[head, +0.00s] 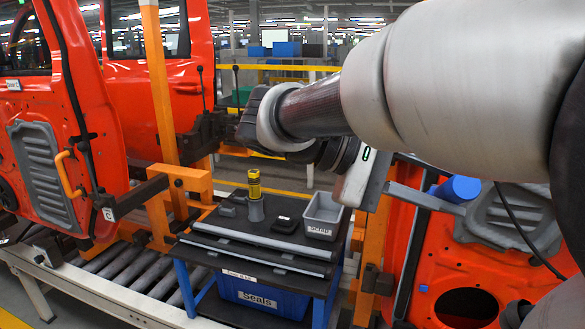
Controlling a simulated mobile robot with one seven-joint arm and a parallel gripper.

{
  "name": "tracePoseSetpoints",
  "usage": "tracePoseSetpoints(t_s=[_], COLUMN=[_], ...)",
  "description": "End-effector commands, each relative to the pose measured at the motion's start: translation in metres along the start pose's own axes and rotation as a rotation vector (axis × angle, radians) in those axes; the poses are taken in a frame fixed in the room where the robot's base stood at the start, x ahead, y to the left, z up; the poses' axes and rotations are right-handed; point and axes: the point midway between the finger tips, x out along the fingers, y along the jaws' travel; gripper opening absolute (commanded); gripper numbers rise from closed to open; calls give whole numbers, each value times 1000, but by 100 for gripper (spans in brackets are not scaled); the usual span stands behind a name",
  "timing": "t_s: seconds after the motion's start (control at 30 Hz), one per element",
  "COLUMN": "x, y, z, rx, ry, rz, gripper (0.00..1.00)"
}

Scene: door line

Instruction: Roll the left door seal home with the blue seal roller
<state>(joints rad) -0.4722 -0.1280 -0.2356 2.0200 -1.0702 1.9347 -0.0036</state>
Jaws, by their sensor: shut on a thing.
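My gripper (378,188) hangs below my arm right of centre, its fingers mostly hidden behind its pale body. It is shut on the blue seal roller (458,188), whose blue cylinder shows at the right end of a grey bar. The roller is in front of the orange door at the right (440,245); I cannot tell whether it touches that door. Another orange door (95,150) hangs at the left, with a dark seal line (72,75) along its edge. How far either door's seal is seated is too small to tell.
A dark-topped cart (262,240) stands in the middle, bearing grey strips (255,258), a yellow-topped item (254,190) and a grey scrap bin (322,215). A blue seals crate (262,292) sits below. Orange posts (160,90) and a roller conveyor (120,272) are at the left.

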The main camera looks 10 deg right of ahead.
Motion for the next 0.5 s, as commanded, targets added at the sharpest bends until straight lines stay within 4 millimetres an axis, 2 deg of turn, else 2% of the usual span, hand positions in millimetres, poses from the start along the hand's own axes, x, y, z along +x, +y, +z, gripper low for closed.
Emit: tracePoseSetpoints(t_s=[0.5], x=[-12], y=[-27], z=[42], rx=[2], ry=[-1], rz=[-2], gripper=[0])
